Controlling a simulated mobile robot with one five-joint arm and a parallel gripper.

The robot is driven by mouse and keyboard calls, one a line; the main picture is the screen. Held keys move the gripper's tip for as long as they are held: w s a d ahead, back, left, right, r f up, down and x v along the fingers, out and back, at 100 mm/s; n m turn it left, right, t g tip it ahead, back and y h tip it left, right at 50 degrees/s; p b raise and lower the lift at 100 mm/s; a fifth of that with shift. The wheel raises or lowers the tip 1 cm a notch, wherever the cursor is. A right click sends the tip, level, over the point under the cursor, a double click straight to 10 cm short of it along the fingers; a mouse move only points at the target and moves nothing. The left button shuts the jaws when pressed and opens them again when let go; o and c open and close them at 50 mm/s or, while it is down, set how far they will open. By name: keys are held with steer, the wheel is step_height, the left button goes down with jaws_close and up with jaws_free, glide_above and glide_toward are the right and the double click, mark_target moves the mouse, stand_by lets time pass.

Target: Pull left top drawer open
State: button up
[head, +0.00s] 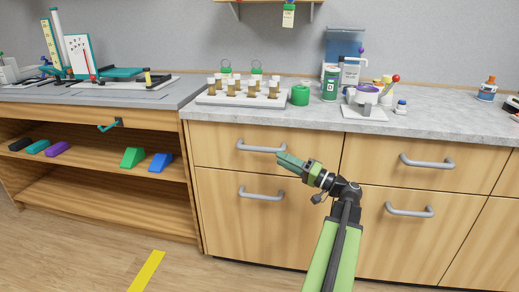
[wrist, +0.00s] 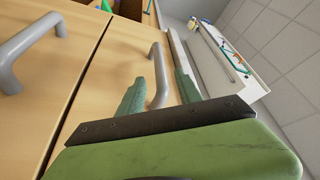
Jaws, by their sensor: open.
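The left top drawer (head: 222,157) of the wooden cabinet is shut, flush with the front. Its grey bar handle (head: 262,147) runs level across it. My green gripper (head: 284,160) is at the right end of this handle, with the jaws open. In the wrist view, turned on its side, the handle (wrist: 158,75) shows between the two fingers of my gripper (wrist: 159,82). The fingers are apart and not closed on the bar. I cannot tell whether either finger touches it.
The lower drawer handle (head: 262,195) is just below, and also shows in the wrist view (wrist: 22,48). The countertop (head: 420,118) above holds a rack of vials (head: 243,95) and a green container (head: 300,95). Open shelves (head: 100,190) stand left. The floor in front is clear.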

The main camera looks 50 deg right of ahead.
mark_target(262, 149)
steer(key=p+x, duration=0.1)
steer(key=x, duration=0.7)
steer(key=shift+w+r, duration=0.15)
steer(key=shift+w, duration=0.25)
jaws_close()
steer(key=shift+a, duration=0.1)
stand_by(0.6)
